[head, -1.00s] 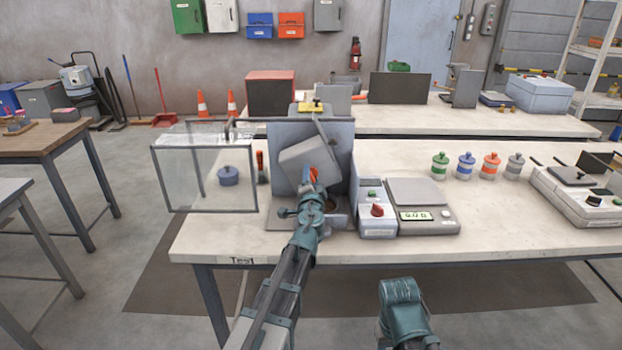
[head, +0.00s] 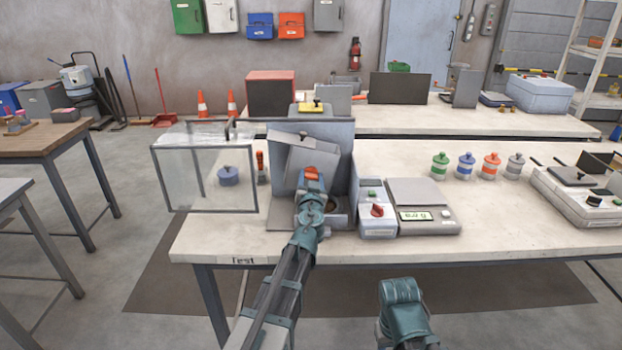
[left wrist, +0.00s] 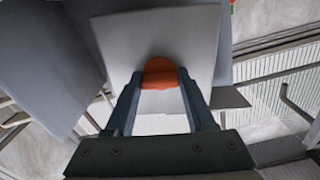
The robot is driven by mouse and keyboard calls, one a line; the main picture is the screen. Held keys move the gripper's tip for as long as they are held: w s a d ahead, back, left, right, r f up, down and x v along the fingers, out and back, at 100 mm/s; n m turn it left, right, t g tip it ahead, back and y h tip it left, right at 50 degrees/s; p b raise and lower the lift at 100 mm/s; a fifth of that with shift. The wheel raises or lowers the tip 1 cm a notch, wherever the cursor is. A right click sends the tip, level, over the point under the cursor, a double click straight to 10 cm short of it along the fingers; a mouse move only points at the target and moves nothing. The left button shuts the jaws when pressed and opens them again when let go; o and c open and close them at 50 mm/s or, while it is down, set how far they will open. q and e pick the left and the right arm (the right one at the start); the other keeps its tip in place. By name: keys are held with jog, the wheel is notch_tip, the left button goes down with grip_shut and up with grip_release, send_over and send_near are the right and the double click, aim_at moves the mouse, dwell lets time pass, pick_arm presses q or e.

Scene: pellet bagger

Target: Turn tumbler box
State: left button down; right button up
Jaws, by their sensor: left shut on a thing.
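The grey tumbler box (head: 313,153) hangs tilted in front of an upright grey back panel on the bench. It has an orange-red knob or handle (head: 311,174) on its near face. My left gripper (head: 312,183) is shut on that orange handle. In the left wrist view the orange handle (left wrist: 160,74) sits between the two fingertips, with the pale box face (left wrist: 195,38) behind it. The lower part of the tumbler stand is partly hidden by my left arm. My right arm shows low in the head view, but its gripper cannot be made out.
A clear see-through box (head: 208,179) stands left of the tumbler, with a blue-grey lidded pot (head: 228,176) by it. To the right are a control box with a red knob (head: 377,211) and a scale (head: 419,193). Several banded jars stand farther right.

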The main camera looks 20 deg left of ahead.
pick_arm(q)
jog(key=shift+s+n, duration=0.1)
jog(key=shift+n, duration=1)
jog(key=shift+f, duration=0.1)
jog(key=shift+c, duration=1.2)
grip_release()
jog(key=shift+s, duration=0.1)
